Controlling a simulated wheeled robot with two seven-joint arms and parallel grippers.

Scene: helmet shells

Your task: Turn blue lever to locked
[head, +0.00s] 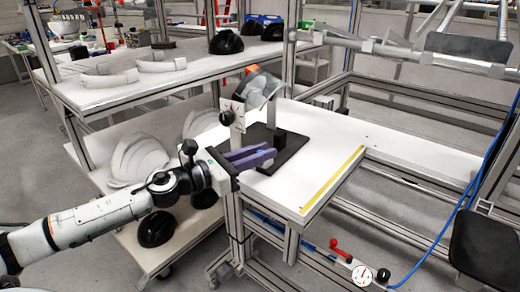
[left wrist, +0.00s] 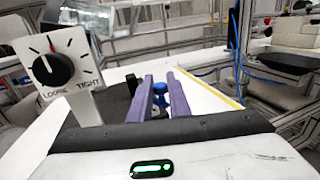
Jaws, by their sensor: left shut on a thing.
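The blue lever (left wrist: 160,90) shows between the two purple fingers of my left gripper (left wrist: 160,79) in the left wrist view. The fingers are closed on it. In the head view my left gripper (head: 262,157) reaches over the dark base plate (head: 292,157) on the white table, and the lever is hidden there. A white dial panel with a black knob (head: 227,117) stands beside the gripper. In the left wrist view the panel (left wrist: 85,45) reads LOOSE and TIGHT. My right gripper is not in view.
A clear visor-like shell (head: 258,88) is above the fixture. White and black helmet shells (head: 226,40) lie on the shelves at left. A pressure gauge (head: 362,274) and red-handled valve (head: 338,246) sit below the table edge. The table's right part (head: 410,162) is clear.

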